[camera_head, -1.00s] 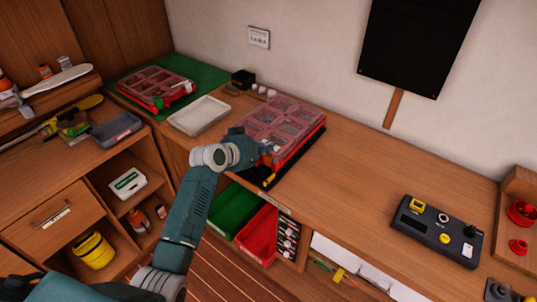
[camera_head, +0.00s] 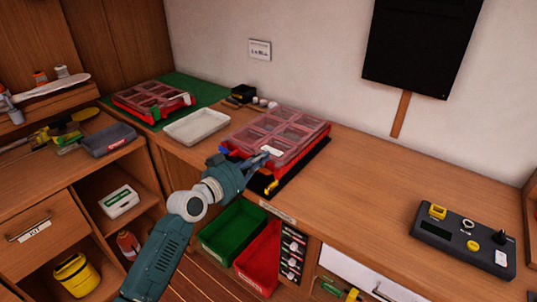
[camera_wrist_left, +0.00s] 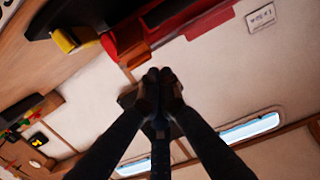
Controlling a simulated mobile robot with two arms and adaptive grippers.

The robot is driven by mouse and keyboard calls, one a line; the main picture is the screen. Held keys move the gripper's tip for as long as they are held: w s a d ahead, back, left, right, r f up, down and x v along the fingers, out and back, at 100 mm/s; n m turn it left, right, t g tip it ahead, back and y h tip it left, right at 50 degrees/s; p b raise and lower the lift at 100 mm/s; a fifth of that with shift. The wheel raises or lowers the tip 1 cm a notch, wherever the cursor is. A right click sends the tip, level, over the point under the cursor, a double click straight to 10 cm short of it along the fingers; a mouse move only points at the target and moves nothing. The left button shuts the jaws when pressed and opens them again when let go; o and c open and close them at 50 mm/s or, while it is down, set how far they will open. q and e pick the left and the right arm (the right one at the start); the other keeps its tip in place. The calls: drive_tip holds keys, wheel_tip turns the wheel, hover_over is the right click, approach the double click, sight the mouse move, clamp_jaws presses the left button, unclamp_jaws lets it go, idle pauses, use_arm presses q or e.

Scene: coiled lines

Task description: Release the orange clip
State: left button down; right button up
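A red case (camera_head: 302,157) with a clear compartmented lid (camera_head: 285,128) lies on the bench. In the left wrist view its red edge (camera_wrist_left: 122,22) carries an orange clip (camera_wrist_left: 134,54), just beyond my fingertips. A yellow clip (camera_wrist_left: 66,40) sits to its left. In the head view the yellow clip (camera_head: 271,187) shows at the case's front, while I cannot make out the orange clip behind my gripper. My left gripper (camera_head: 264,157) is at the case's front edge. In the left wrist view its fingertips (camera_wrist_left: 160,82) are together, with nothing visible between them. My right gripper is out of view.
A white tray (camera_head: 197,125) and a second red case (camera_head: 127,101) on a green mat (camera_head: 206,91) lie to the left. Green (camera_head: 222,224) and red (camera_head: 250,275) bins sit below the front edge. Bench space right of the case is clear, up to a control box (camera_head: 440,238).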

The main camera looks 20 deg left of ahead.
use_arm(q)
drive_tip(key=r, duration=0.1)
drive_tip(key=w+r+p, duration=0.1)
drive_tip(key=r+p, duration=0.1)
drive_tip(key=shift+w+d+r, duration=0.25)
drive_tip(key=shift+r, duration=0.1)
drive_tip(key=shift+s+a+f+b, duration=0.3)
drive_tip(key=shift+s+f+b, duration=0.3)
drive_tip(key=shift+s+f, duration=0.25)
drive_tip(key=b+v, duration=0.1)
drive_tip(key=v, duration=0.7)
drive_tip(key=shift+f+b, duration=0.4)
drive_tip(key=shift+f, duration=0.25)
